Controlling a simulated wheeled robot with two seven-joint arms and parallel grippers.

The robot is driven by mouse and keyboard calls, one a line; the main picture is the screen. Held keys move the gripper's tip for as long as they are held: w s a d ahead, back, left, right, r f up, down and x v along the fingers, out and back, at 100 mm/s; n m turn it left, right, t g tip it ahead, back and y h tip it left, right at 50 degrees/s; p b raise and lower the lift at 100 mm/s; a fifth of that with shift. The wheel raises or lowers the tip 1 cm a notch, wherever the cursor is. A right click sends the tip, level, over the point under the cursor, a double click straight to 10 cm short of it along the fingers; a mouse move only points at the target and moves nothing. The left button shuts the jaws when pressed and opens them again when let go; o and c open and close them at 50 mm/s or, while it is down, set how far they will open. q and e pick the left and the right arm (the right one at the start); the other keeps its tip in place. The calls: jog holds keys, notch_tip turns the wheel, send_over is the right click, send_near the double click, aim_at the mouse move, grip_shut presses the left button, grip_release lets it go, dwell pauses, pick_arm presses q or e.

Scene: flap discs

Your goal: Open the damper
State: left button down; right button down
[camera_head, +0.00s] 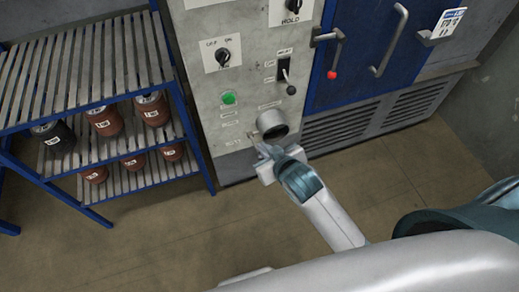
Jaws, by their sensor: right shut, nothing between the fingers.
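A grey control panel (205,22) fills the upper middle. Low on it a short round metal duct (271,121) sticks out, with a dark opening; a small label sits above it. I take this duct to be the damper; its flap cannot be made out clearly. My right gripper (262,152) is just below the duct, close to the panel's lower part. Its fingers are shut and hold nothing I can see. Whether the fingertips touch the duct cannot be told. My left gripper is out of view.
The panel also carries a lever switch (286,76), a green button (229,98) and a rotary knob (223,55). A blue door (350,82) with handles stands to the right. A slatted rack (68,84) with jars stands left. The floor between is clear.

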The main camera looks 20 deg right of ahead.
jog(key=p, duration=0.2)
send_over(255, 145)
jog(key=s, duration=0.2)
notch_tip(255, 145, down, 5)
jog(key=s+f, duration=0.1)
jog(key=s+f+p, duration=0.1)
jog(key=shift+s+a, duration=0.15)
jog(key=shift+s, duration=0.25)
jog(key=shift+s+f, duration=0.3)
jog(key=shift+s, duration=0.05)
jog(key=shift+f, duration=0.15)
jog(key=shift+s, duration=0.1)
